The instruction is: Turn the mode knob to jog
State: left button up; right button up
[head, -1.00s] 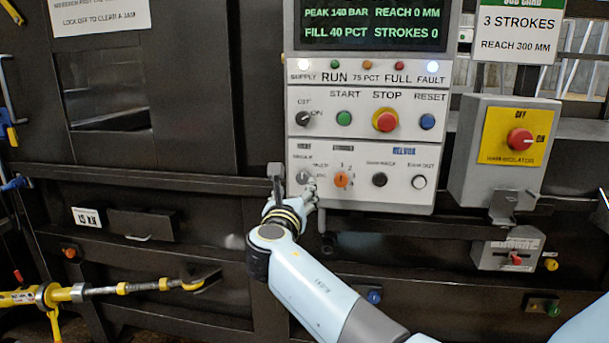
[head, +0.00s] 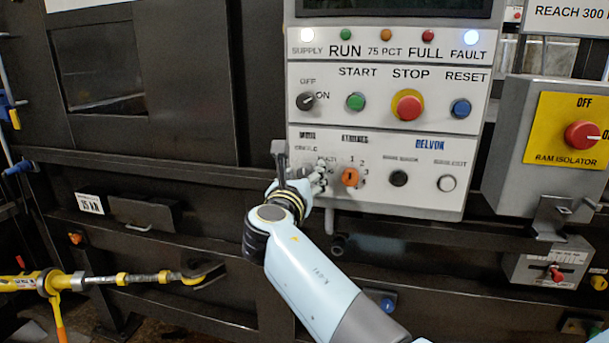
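The grey control panel (head: 388,205) faces me. The mode label (head: 308,136) is at the left of its lower row, with smaller position words below it that are too blurred to read fully. The mode knob under it is mostly hidden by my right gripper (head: 318,176), so I cannot tell its setting. My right arm rises from the bottom, and the gripper's fingertips are at the knob's place, close to the panel face. I cannot tell whether they touch the knob or how far they are spread. My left gripper is not in view.
Right of the gripper are the orange strokes knob (head: 350,177), a black button (head: 398,178) and a white one (head: 446,183). Above are the off/on switch (head: 306,101), green start (head: 355,102), red stop (head: 408,106) and blue reset (head: 460,109). The ram isolator box (head: 510,150) juts out at right.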

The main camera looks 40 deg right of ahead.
grip_shut()
jog(key=shift+f, duration=0.1)
